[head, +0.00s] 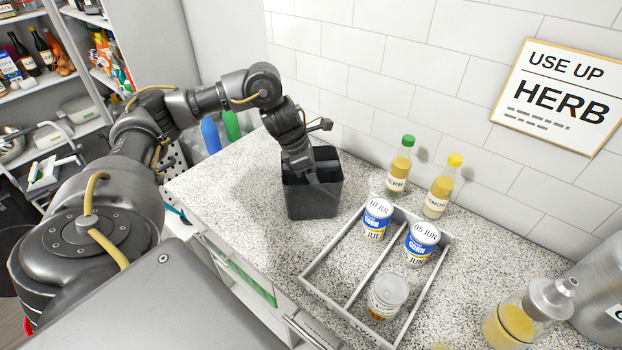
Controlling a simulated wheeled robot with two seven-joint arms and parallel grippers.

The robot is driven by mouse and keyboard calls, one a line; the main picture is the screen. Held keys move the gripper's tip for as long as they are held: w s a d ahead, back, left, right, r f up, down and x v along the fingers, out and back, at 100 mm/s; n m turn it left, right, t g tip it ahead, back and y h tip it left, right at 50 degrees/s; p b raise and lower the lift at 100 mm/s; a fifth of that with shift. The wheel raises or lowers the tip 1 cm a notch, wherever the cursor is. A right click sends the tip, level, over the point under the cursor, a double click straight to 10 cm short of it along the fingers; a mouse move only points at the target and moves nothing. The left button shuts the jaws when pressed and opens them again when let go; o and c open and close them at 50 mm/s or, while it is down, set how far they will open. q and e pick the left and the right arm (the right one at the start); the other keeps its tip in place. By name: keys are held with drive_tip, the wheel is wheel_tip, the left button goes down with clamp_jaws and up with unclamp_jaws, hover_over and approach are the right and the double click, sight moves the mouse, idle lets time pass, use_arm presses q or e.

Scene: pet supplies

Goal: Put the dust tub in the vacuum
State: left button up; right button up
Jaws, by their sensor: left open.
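A dark grey square open-topped container (313,202) stands upright on the speckled counter near the wall. I cannot tell whether it is the dust tub. My left gripper (308,174) is open and points down at the container's mouth, its fingers overlapping the rim and opening. I cannot tell whether they touch it, and the gripper hides part of the container's inside. I see nothing that I can identify as a vacuum. My right gripper is not in view.
A white divided tray (327,296) holds several cans, right of the container. A green-capped bottle (398,170) and a yellow-capped bottle (441,190) stand behind it. A pump bottle (520,318) stands at lower right. The counter left of the container (235,185) is clear.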

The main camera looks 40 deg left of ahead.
use_arm(q)
drive_tip(key=shift+f, duration=0.2)
drive_tip(key=shift+c, duration=0.5)
clamp_jaws()
